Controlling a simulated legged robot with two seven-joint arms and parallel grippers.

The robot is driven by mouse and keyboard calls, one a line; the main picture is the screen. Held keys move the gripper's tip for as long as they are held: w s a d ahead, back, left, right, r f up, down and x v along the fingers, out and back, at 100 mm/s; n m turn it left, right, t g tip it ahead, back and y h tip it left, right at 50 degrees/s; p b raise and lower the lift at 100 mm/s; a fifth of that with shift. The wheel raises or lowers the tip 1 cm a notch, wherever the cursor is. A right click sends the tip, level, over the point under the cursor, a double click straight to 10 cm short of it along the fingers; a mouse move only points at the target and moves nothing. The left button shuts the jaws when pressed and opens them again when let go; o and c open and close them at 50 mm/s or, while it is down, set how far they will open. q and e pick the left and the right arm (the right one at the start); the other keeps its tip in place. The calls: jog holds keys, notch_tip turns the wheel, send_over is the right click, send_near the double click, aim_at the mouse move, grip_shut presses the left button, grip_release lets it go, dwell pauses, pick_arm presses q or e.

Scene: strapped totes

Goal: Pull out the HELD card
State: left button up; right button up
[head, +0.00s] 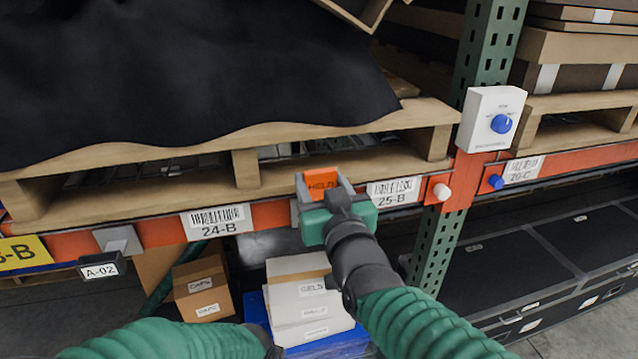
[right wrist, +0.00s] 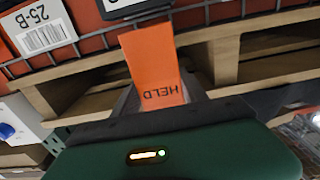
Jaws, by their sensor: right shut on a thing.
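The HELD card (head: 320,179) is orange with dark lettering, at the front of the orange shelf beam between the 24-B and 25-B labels. In the right wrist view the card (right wrist: 150,60) stands between my fingers, and its far end reaches up to a dark-edged holder (right wrist: 132,7) on the beam. My right gripper (head: 322,190) is shut on the card. Its fingertips lie close to the beam. My left arm (head: 170,340) shows at the bottom left of the head view, but its gripper is not in view.
A wooden pallet (head: 245,168) under a black cover (head: 180,70) sits above the beam (head: 270,214). A white box with a blue knob (head: 493,119) is on the green upright. Cartons and a blue tote (head: 340,345) stand below. Black cases (head: 540,260) lie at right.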

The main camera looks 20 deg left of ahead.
jog(key=shift+s+d+f, duration=0.1)
jog(key=shift+s+d, duration=0.05)
jog(key=shift+b+v, duration=0.55)
jog(key=shift+v, duration=0.2)
jog(key=b+v, duration=0.2)
jog(key=v, duration=0.6)
